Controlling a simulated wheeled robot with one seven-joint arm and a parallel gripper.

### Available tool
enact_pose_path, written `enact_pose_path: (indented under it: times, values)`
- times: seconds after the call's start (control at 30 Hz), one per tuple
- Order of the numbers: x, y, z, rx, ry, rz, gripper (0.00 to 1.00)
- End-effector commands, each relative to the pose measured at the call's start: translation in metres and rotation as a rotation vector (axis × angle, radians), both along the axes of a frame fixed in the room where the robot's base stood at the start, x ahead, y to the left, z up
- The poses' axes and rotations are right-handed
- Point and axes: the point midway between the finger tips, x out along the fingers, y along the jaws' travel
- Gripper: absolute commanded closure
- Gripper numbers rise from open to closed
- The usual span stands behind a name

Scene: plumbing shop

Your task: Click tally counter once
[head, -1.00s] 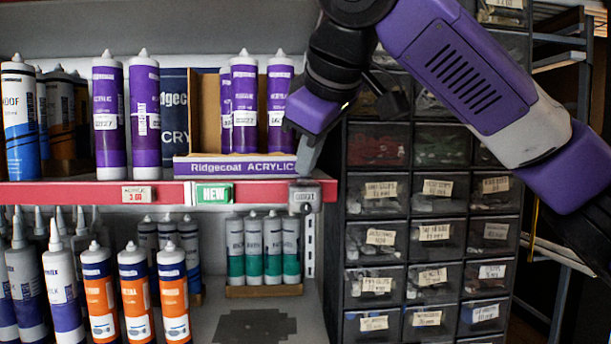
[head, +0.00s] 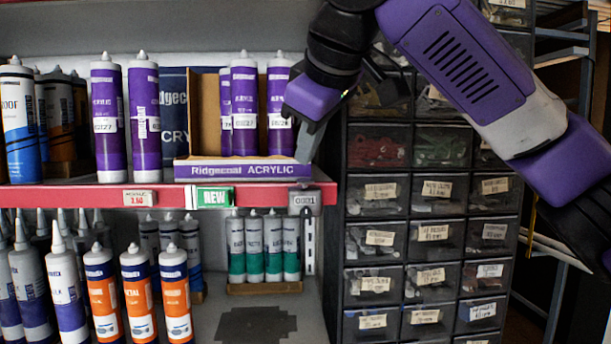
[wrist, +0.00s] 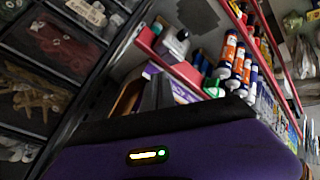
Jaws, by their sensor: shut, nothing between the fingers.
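The tally counter (head: 305,198) is a small grey box fixed at the right end of the red shelf edge. Its small display seems to read 00001, though the digits are tiny. It also shows in the wrist view (wrist: 173,47), with a dark knob on top. My gripper (head: 307,150) is shut and empty, pointing down above the shelf end. Its grey fingertips are above the counter with a clear gap and do not touch it. In the wrist view my dark fingers (wrist: 156,92) show below the counter.
A box labelled Ridgecoat Acrylic (head: 243,170) with purple tubes stands on the shelf just left of my gripper. A black drawer cabinet (head: 410,200) stands close on the right. A green NEW tag (head: 214,196) and a price tag hang on the red shelf edge (head: 80,197).

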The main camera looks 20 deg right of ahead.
Motion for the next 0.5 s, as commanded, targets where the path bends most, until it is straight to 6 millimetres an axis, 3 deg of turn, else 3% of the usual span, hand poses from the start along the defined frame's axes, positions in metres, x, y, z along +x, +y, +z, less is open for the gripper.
enact_pose_path:
  times: [0.5]
  values:
    - [0.000,0.001,0.051,0.001,0.000,0.001,1.00]
